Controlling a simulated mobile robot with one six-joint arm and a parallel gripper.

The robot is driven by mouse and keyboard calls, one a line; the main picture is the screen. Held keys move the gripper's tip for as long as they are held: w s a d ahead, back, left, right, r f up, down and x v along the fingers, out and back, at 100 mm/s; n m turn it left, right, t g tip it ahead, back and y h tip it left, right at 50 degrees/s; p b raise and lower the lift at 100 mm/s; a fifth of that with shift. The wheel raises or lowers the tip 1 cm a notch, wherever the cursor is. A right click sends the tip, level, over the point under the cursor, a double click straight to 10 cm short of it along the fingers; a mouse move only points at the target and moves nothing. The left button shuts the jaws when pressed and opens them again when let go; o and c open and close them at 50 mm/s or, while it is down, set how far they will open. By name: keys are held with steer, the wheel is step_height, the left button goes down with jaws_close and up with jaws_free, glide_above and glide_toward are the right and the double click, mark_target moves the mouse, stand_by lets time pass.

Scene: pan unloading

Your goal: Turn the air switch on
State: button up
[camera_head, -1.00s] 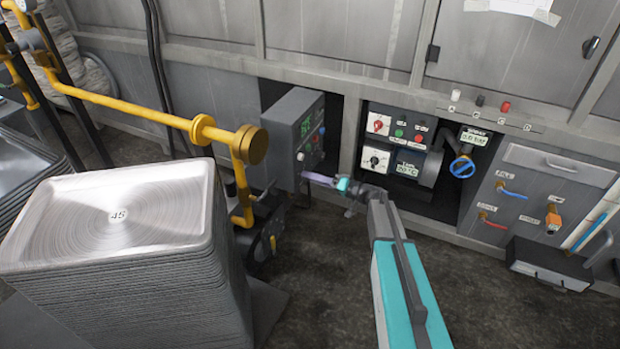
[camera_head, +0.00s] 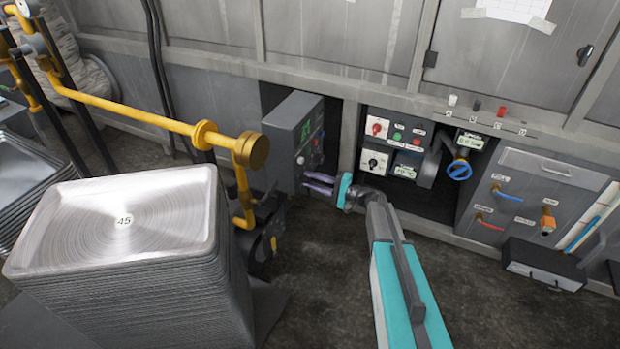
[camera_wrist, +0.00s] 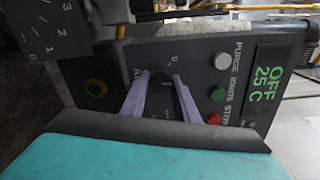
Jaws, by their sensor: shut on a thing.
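The air switch (camera_wrist: 161,94) is a dark knob on the front of the grey control box (camera_head: 285,122), with a partly covered label beginning with "A" beside it. My gripper (camera_wrist: 161,78) has its two lilac fingers closed around the knob, one on each side. In the head view my gripper (camera_head: 308,182) reaches the lower front of the box from the right. The switch itself is too small to make out there. The green display (camera_wrist: 268,84) on the box reads OFF and 25 C.
White purge (camera_wrist: 222,61), green ignite (camera_wrist: 217,94) and red stop (camera_wrist: 214,119) buttons sit close to my fingers. A yellow-ringed dark control (camera_wrist: 96,87) is on the other side. A yellow pipe (camera_head: 150,117) and a pan stack (camera_head: 120,222) stand left of the box.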

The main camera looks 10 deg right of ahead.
steer(key=m, duration=0.1)
steer(key=m+p, duration=0.2)
steer(key=shift+d+m, duration=0.25)
steer(key=shift+m, duration=0.15)
steer(key=shift+m+p, duration=1.35)
steer(key=shift+m, duration=0.55)
steer(key=shift+w, duration=0.1)
steer(key=o, duration=1.1)
steer(key=shift+c, duration=0.2)
steer(key=shift+a, duration=0.1)
steer(key=v, duration=1.4)
steer(key=shift+p, duration=0.35)
